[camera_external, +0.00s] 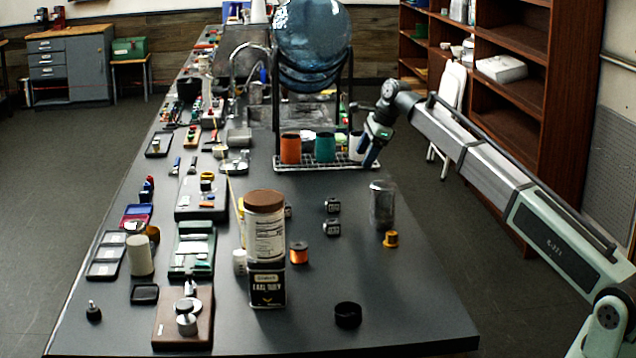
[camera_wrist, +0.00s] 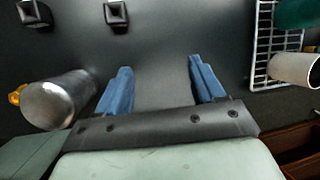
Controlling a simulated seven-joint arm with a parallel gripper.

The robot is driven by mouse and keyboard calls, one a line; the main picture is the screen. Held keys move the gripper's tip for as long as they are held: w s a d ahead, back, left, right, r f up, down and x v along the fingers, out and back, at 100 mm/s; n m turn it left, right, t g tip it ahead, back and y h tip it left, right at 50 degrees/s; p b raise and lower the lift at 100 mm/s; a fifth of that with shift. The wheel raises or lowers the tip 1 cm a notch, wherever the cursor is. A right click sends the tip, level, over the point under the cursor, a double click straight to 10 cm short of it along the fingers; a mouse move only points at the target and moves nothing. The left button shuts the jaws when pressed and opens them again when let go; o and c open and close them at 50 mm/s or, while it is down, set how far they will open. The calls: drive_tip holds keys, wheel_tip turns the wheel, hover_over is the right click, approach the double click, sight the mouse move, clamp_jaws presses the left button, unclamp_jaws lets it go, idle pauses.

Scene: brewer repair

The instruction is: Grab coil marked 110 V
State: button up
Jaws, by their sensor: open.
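Two small black square blocks, which look like coils, stand on the dark bench right of centre: the nearer block (camera_external: 332,228) and the farther block (camera_external: 332,205). They show at the top left of the wrist view, the nearer block (camera_wrist: 33,13) left of the farther block (camera_wrist: 116,12), each with a square top opening. A similar dark block (camera_external: 288,210) is partly hidden behind a canister. I cannot read 110 V on any of them. My gripper (camera_external: 370,150) is beside the cup rack, above the bench; its blue fingers are open and empty in the wrist view (camera_wrist: 160,82).
A metal cylinder (camera_external: 381,205) stands left of my fingers in the wrist view (camera_wrist: 60,100). An orange spool (camera_external: 391,239) is near it, a copper spool (camera_external: 299,252) nearer the canister (camera_external: 265,228). A wire rack (camera_external: 350,165) with cups stands behind. Bench between is clear.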

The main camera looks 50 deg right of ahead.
drive_tip(key=a+m+g+y, duration=0.1)
drive_tip(key=a+m, duration=0.1)
drive_tip(key=a, duration=0.5)
hover_over(333, 199)
drive_tip(key=s, duration=0.3)
drive_tip(key=f, duration=0.6)
drive_tip(key=shift+w+d+f, duration=0.25)
drive_tip(key=shift+d+f, duration=0.05)
drive_tip(key=shift+d, duration=0.05)
drive_tip(key=shift+x, duration=3)
drive_tip(key=shift+w, duration=0.15)
drive_tip(key=shift+c, duration=0.4)
drive_tip(key=c, duration=1)
